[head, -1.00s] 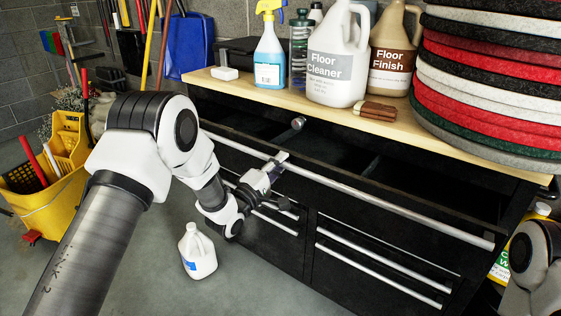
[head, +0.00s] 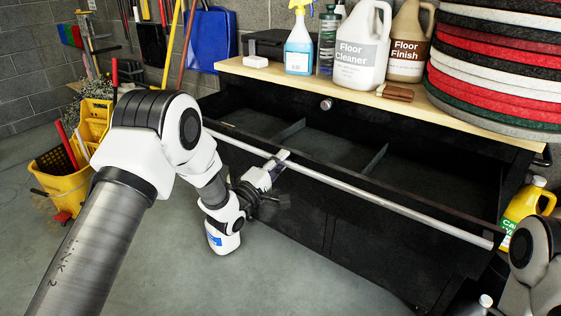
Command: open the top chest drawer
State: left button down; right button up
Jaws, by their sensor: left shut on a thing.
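The black chest (head: 350,230) stands under a wooden top, with its wide top drawer (head: 340,155) pulled well out. The drawer's inside shows dividers and looks mostly empty. A long silver handle bar (head: 390,208) runs along the drawer's front edge. My left gripper (head: 279,160) is shut on this handle bar, left of its middle. My right gripper is not in view; only part of my right arm shows at the lower right edge.
On the wooden top (head: 345,84) stand a spray bottle (head: 299,42), a floor cleaner jug (head: 361,50), a floor finish jug (head: 407,45), a brown brush (head: 395,92) and a stack of round pads (head: 495,60). A yellow mop bucket (head: 65,180) is at left.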

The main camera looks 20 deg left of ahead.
pick_arm(q)
jog(key=c, duration=1.4)
grip_release()
jog(key=v, duration=1.2)
jog(key=shift+d+f, duration=0.1)
